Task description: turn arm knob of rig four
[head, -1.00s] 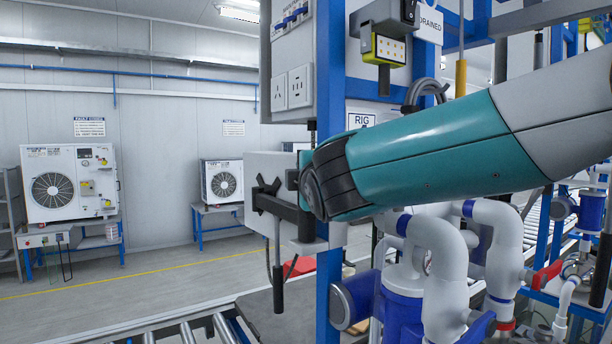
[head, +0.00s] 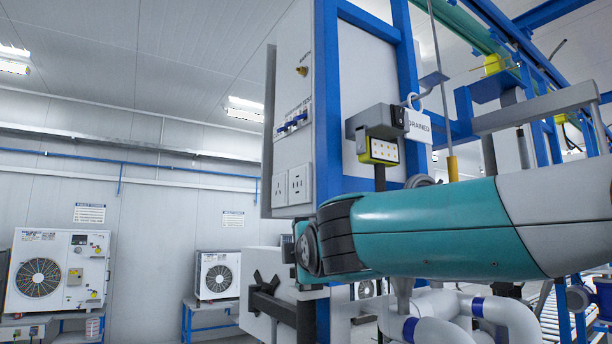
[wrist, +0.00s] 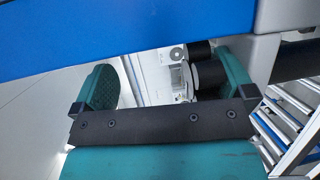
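My gripper (wrist: 166,78) shows in the wrist view with its two teal fingers wide apart. A dark round cylinder (wrist: 208,74) is close to the right finger; I cannot tell whether it is a knob or whether they touch. In the head view my arm's teal links hide the gripper. The nearest rig has a grey electrical panel (head: 288,95) on a blue post (head: 327,100). A small brass knob (head: 302,71) sits high on the panel. A black cross-shaped handle (head: 264,285) is on a grey box low down. No readable label shows which is the arm knob.
A yellow-faced control box (head: 383,151) and a "DRAINED" tag (head: 419,126) hang right of the post. White pipes (head: 425,330) stand below my arm. A blue beam (wrist: 120,30) crosses close in the wrist view, with rollers (wrist: 285,120) at right.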

